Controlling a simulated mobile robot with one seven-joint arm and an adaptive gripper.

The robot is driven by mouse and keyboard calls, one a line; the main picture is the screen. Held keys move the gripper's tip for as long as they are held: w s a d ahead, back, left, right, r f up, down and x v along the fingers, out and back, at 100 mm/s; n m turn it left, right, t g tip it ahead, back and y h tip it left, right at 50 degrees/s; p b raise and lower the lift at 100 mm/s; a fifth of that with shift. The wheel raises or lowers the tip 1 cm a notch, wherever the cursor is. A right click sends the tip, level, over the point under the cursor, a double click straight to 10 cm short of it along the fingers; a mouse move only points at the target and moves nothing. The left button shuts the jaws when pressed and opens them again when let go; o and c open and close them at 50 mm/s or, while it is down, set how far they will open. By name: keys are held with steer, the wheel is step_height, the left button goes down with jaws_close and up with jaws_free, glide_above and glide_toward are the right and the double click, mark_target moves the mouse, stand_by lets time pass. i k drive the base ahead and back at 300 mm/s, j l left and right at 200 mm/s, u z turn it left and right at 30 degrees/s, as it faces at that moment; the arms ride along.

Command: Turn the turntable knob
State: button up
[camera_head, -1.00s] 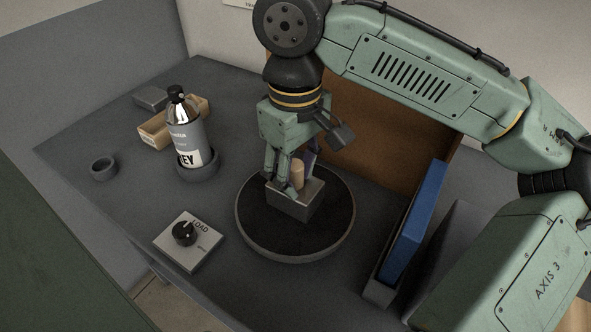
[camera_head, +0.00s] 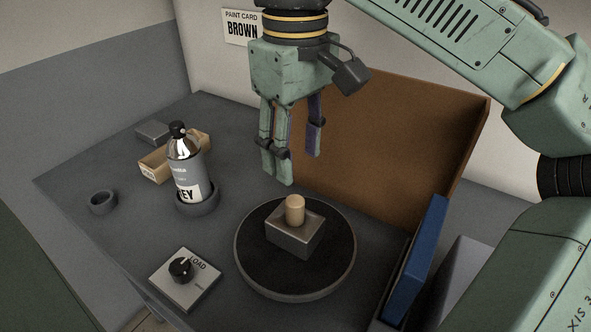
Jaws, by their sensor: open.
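The knob (camera_head: 181,269) is a black dial with a light pointer mark. It sits on a pale square plate (camera_head: 186,292) labelled "LOAD", at the front left of the turntable; smaller lettering on the plate is too small to read. The turntable (camera_head: 343,272) is a round dark disc with a grey rim. A grey metal block (camera_head: 296,240) with a tan cylindrical peg (camera_head: 295,209) on top stands on it. My gripper (camera_head: 297,168) is open and empty, pointing down above and behind the block, apart from it and well away from the knob.
A spray bottle (camera_head: 187,165) stands in a round grey holder left of the turntable. An empty ring (camera_head: 103,201), a tan box (camera_head: 153,163) and a grey block (camera_head: 152,132) are further left. A brown panel (camera_head: 390,150) stands behind; a blue panel (camera_head: 418,255) is at right.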

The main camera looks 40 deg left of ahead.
mark_target(182, 271)
steer(key=k, duration=1.5)
